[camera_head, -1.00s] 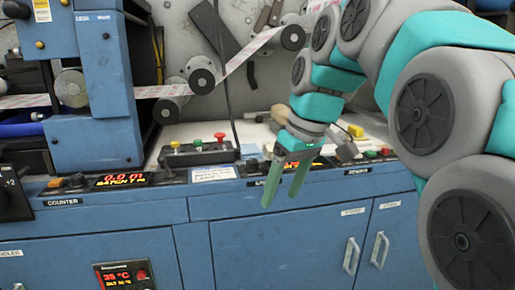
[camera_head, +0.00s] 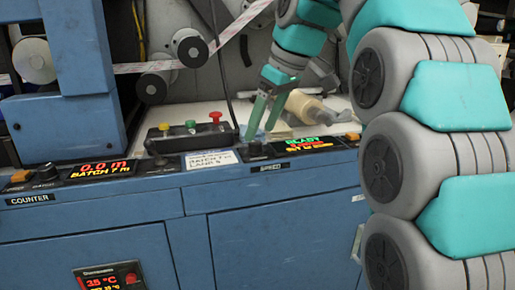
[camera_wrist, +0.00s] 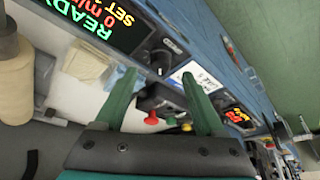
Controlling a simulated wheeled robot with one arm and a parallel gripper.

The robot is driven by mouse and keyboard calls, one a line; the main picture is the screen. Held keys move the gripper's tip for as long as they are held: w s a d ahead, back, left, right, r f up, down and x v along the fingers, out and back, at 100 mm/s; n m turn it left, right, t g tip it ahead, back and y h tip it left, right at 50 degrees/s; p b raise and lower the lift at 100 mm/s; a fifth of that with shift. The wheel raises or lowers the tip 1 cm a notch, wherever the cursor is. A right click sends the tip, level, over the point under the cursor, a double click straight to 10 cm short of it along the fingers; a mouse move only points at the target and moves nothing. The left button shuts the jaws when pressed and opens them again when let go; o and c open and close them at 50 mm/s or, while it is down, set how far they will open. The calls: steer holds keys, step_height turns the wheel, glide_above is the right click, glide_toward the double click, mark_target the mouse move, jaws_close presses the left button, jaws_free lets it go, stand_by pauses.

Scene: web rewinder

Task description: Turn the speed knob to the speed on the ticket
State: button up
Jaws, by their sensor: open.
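The speed knob (camera_head: 254,149) is a small black knob on the sloped console above the SPEED label. It also shows in the wrist view (camera_wrist: 161,61), just beyond my fingertips. My gripper (camera_head: 259,134) is open and points down, with its fingertips close to the knob. I cannot tell whether they touch it. In the wrist view my gripper (camera_wrist: 160,78) has its green fingers apart with nothing between the tips. The white ticket (camera_head: 210,160) lies left of the knob; its small writing is hard to read. The speed display (camera_head: 302,148) reads READY in green, with 0 and a SET line.
A black button box (camera_head: 190,137) with red, green and yellow buttons stands behind the ticket. The counter display (camera_head: 97,170) and another knob (camera_head: 47,174) are at left. A dark cable hangs just left of my fingers. A beige roll (camera_head: 308,107) lies behind the display.

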mark_target(256, 142)
steer(key=b+x, duration=0.2)
steer(key=x, duration=0.1)
steer(key=shift+w+a+f, duration=0.1)
steer(key=shift+f, duration=0.25)
jaws_close()
stand_by(0.4)
